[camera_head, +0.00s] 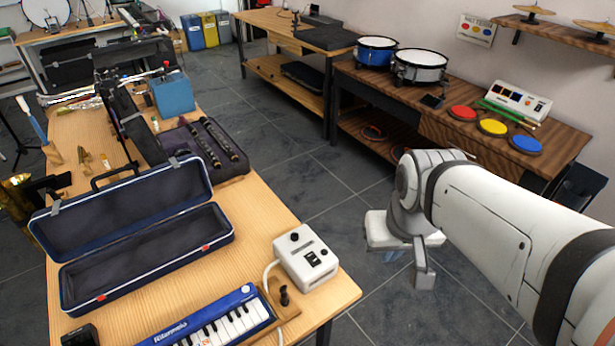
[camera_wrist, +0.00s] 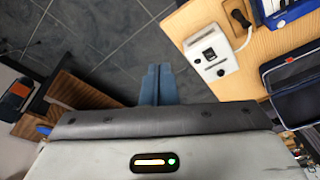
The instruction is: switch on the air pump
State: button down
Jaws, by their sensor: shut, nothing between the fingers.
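The air pump is a white box (camera_head: 306,258) at the right front corner of the wooden table, with a black knob, a black rocker switch and a pale hose. In the wrist view the pump (camera_wrist: 212,55) lies to the right of my fingers, clearly apart from them. Which way the switch is tipped is too small to tell. My gripper (camera_wrist: 158,72) is shut and empty, its two bluish fingers side by side over the floor.
A blue keyboard (camera_head: 215,322) lies left of the pump, with a small wooden stand (camera_head: 284,304) between them. An open blue case (camera_head: 140,250) lies farther left. Dark tiled floor separates this table from the drum bench (camera_head: 455,130).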

jog(key=n+g, duration=0.4)
jog(key=n, duration=2.1)
send_over(315, 261)
jog(key=w+a, duration=0.1)
jog(key=w, duration=0.1)
notch_tip(315, 261, down, 4)
jog(key=shift+s+r+h+b, duration=0.1)
jog(key=shift+h+b, duration=0.3)
jog(key=f, duration=0.4)
jog(key=s+f, duration=0.1)
jog(key=f, duration=0.4)
jog(key=d+f, duration=0.1)
jog(key=f, duration=0.4)
jog(key=shift+s, duration=0.25)
jog(key=shift+a, duration=0.1)
